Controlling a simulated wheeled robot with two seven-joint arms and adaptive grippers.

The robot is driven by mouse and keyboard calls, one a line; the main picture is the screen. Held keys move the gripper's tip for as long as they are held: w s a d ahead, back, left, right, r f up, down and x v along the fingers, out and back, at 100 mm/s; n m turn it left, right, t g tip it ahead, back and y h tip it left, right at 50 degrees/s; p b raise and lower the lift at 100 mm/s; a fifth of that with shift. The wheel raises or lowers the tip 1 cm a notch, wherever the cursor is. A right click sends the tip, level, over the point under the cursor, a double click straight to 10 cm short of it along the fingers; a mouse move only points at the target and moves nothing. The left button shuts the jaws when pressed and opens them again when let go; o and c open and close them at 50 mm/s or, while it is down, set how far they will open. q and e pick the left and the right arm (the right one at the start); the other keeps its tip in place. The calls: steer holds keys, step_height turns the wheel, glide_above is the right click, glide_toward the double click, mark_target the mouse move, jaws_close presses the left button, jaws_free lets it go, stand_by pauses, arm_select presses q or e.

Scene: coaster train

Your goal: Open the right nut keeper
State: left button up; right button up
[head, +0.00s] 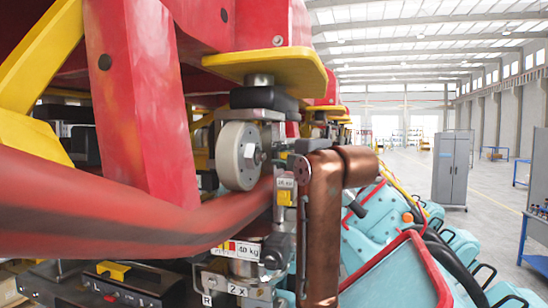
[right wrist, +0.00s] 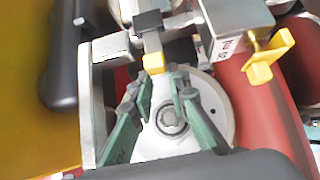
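In the right wrist view, the fingers of my right gripper (right wrist: 163,92) are spread apart with a gap between them. They lie over the pale wheel (right wrist: 160,143) and its centre nut (right wrist: 169,119). Just past the fingertips is a small grey lever with a yellow end (right wrist: 154,62), under a black block (right wrist: 148,22). It may be the right nut keeper; I cannot be sure. No contact with it is clear. In the head view, the wheel (head: 238,155) stands beside my copper-coloured right arm, which hides much of that gripper. My left gripper is out of view.
A red rail (head: 110,215) sweeps in from the left, below the wheel. A yellow plate (head: 270,68) overhangs the wheel. Turquoise seats with red bars (head: 400,270) stand at the right.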

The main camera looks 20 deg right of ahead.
steer(key=o, duration=0.5)
steer(key=shift+d, duration=1.05)
steer(key=shift+a, duration=0.35)
steer(key=shift+s+a, duration=0.1)
steer(key=shift+a, duration=0.2)
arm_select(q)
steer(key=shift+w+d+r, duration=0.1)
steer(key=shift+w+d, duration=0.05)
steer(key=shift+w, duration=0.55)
arm_select(e)
steer(key=s, duration=0.4)
steer(key=s+d, duration=0.1)
steer(key=s, duration=0.6)
steer(key=shift+s+d, duration=0.35)
steer(key=shift+d, duration=0.05)
steer(key=shift+a, duration=0.1)
